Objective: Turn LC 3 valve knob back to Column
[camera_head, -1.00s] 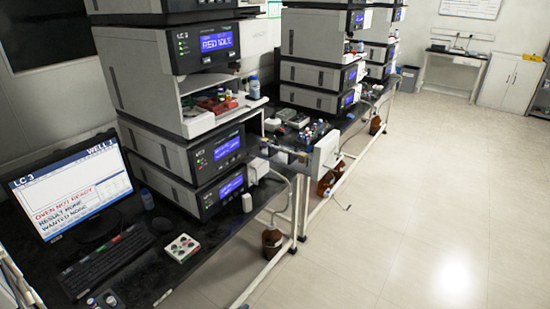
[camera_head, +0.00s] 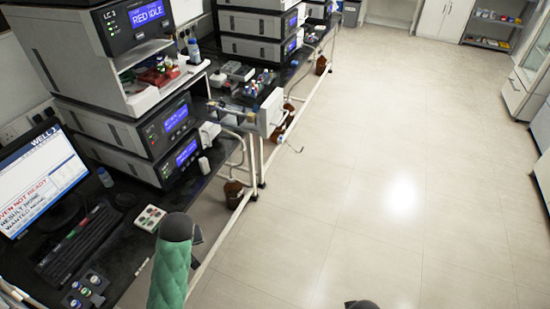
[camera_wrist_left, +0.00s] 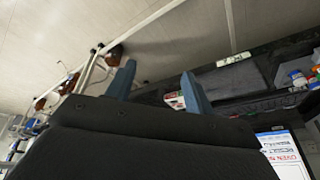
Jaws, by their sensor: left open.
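The LC 3 stack (camera_head: 125,75) stands at the left of the head view, its upper display reading RED IDLE. Two lower modules (camera_head: 165,130) have lit blue displays. Pale fittings (camera_head: 209,133) stick out at their right side. I cannot make out which part is the valve knob or where it points. My left gripper (camera_wrist_left: 158,68) shows in the left wrist view with its two blue fingers apart and nothing between them. It is away from the stack. In the head view a green-sleeved part of my arm (camera_head: 172,272) rises in front of the bench edge. My right gripper is not seen.
The floor to the right is clear.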

